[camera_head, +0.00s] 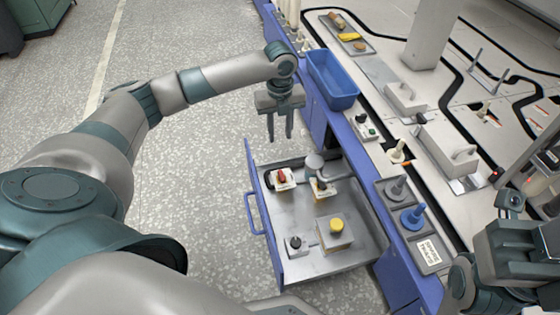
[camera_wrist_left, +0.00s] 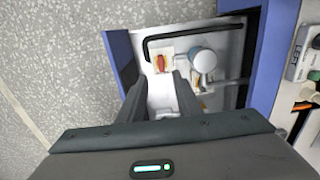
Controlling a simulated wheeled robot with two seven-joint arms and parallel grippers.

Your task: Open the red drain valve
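The red drain valve (camera_head: 282,175) has a red handle on a pale base. It sits in the far left corner of an open drawer (camera_head: 292,267). The red handle also shows in the left wrist view (camera_wrist_left: 160,63), just beyond my fingertips. My left gripper (camera_head: 281,138) points down above the drawer's far end, its two fingers apart and nothing between them. It is apart from the valve. Parts of my right arm show at the lower right of the head view, but its fingers cannot be made out clearly.
Beside the valve stands a grey round-topped fitting (camera_head: 315,163). A yellow-knobbed box (camera_head: 335,231) and a black-knobbed box (camera_head: 296,244) lie nearer in the drawer. A blue bin (camera_head: 333,79) stands on the bench above. The floor left of the drawer is clear.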

